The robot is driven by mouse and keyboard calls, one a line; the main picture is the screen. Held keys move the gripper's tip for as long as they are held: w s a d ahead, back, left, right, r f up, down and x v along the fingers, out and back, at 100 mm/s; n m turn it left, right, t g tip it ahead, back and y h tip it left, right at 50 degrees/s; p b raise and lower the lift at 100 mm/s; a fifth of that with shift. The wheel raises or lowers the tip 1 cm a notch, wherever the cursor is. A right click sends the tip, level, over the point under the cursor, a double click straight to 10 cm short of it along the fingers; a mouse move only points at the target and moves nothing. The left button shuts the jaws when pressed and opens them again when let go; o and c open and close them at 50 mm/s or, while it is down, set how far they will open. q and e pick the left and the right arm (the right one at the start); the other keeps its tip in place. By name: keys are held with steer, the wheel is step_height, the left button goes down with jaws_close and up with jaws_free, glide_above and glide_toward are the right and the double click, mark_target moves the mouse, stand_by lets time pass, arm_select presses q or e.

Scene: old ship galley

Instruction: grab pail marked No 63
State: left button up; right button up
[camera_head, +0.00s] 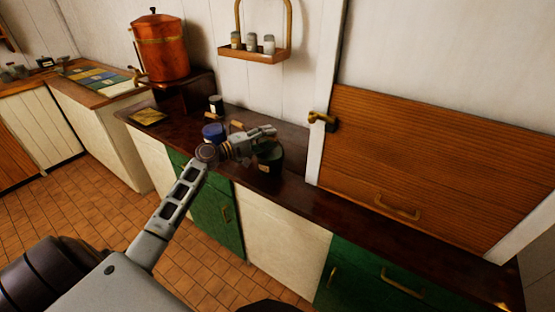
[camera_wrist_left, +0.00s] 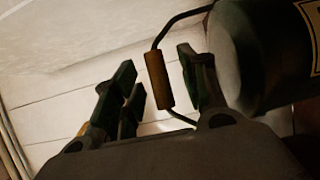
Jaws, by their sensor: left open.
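A dark green pail (camera_head: 270,162) stands on the dark countertop, partly hidden by my left gripper (camera_head: 262,135). In the left wrist view a dark pail (camera_wrist_left: 262,55) fills the upper right, with only the edge of a pale, dark-bordered label (camera_wrist_left: 314,25) showing; its number cannot be read. Its wire handle with a wooden grip (camera_wrist_left: 158,80) stands out from its side. My left gripper (camera_wrist_left: 155,76) is open, and the wooden grip appears between its fingers, with gaps on both sides. A blue pail (camera_head: 213,132) stands just left of the gripper. My right gripper is out of view.
A small dark jar (camera_head: 216,103) stands behind the blue pail. A copper urn (camera_head: 162,47) stands on a raised shelf at the left. A wall rack (camera_head: 253,55) holds small jars. The countertop (camera_head: 330,207) is bare to the right, in front of a wooden panel (camera_head: 440,150).

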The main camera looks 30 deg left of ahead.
arm_select(q)
steer(key=shift+w+d, duration=0.25)
steer(key=shift+w, duration=0.25)
steer(key=shift+s+a, duration=0.1)
steer(key=shift+s, duration=0.05)
steer(key=shift+c, duration=1.3)
jaws_close()
steer(key=shift+r, duration=0.4)
step_height(320, 180, up, 8)
steer(key=shift+r, duration=0.7)
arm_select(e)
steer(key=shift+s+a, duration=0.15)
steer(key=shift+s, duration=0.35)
